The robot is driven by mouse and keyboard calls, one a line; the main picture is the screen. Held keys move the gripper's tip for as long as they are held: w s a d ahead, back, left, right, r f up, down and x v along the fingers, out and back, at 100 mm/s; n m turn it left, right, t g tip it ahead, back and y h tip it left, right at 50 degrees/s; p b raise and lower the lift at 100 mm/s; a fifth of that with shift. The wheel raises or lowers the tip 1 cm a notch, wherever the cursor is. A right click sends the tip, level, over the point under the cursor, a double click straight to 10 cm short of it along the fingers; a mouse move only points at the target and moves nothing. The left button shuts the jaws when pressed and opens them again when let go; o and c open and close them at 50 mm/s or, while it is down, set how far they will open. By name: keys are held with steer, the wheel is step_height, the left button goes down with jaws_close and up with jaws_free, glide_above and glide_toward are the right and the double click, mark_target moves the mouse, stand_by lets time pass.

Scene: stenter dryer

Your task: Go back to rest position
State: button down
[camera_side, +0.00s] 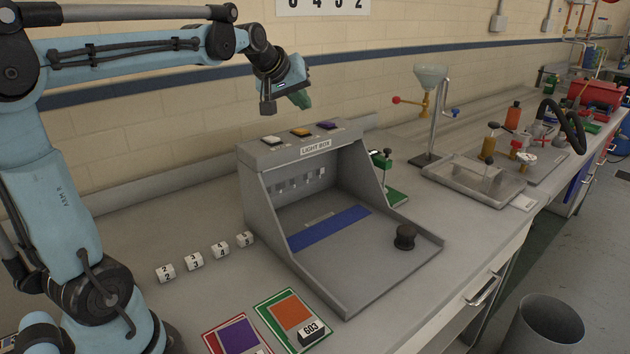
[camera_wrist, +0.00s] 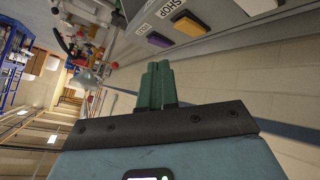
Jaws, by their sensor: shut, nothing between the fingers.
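My gripper (camera_side: 302,100) is in the air above the top of the light box, pointing down and to the right, with nothing in it. In the wrist view its green fingers (camera_wrist: 155,85) are together. The grey light box (camera_side: 262,200) stands on the bench below it. A white, an orange and a purple button are on the box's top; the orange button (camera_side: 301,132) is nearest below my gripper. In the wrist view the orange button (camera_wrist: 191,25) and purple button (camera_wrist: 160,40) lie beyond the fingertips.
A dark round knob-like piece (camera_side: 405,237) and a blue strip (camera_side: 328,228) lie in the light box. Several white numbered blocks (camera_side: 195,261) and coloured cards (camera_side: 290,320) lie before it. A stand with a funnel (camera_side: 431,78) is to the right. The air left of the box is clear.

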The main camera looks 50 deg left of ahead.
steer(key=s+d+f+m+g+h, duration=0.2)
steer(key=s+d+f+m, duration=0.7)
steer(key=s+d+f, duration=0.5)
steer(key=s+d, duration=0.2)
steer(key=d, duration=0.2)
steer(key=shift+s+f+m+h, duration=0.3)
steer(key=shift+m+h, duration=0.1)
